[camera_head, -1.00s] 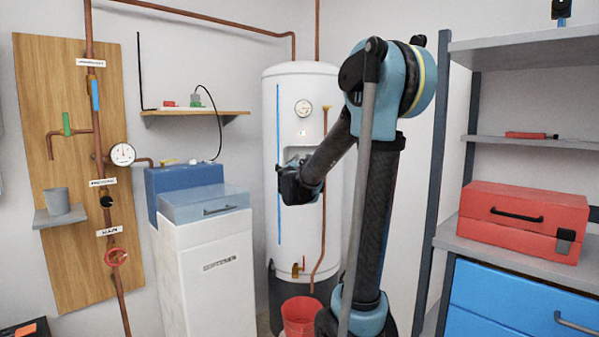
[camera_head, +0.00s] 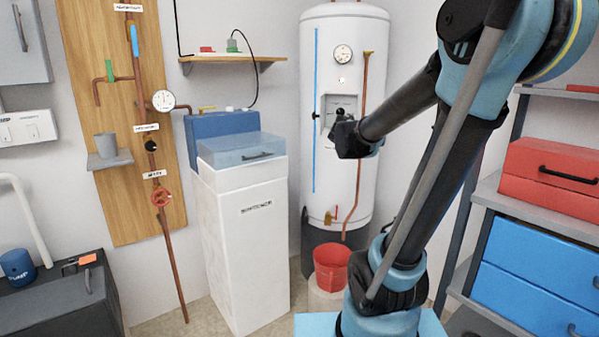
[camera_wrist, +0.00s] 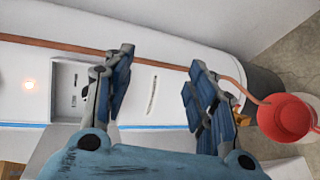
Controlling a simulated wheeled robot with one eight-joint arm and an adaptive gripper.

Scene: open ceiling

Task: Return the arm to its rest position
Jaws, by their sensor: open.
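My arm (camera_head: 470,130) is bent, its elbow high at the right and its forearm reaching left toward the white water tank (camera_head: 343,195). My gripper (camera_head: 350,140) is in front of the tank, just below its recessed panel (camera_head: 340,103). In the wrist view my gripper (camera_wrist: 160,92) has its two fingers wide apart with nothing between them. The tank (camera_wrist: 155,110) fills the background there, with the recessed panel (camera_wrist: 68,85) beside the left finger. In the head view the fingertips are too small to make out.
A red bucket (camera_head: 331,268) stands below the tank. A white cabinet (camera_head: 243,240) is to its left, near a pipe board (camera_head: 110,205). A metal shelf (camera_head: 485,190) with a red toolbox (camera_head: 555,175) and blue drawers (camera_head: 530,285) is close to my arm's right.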

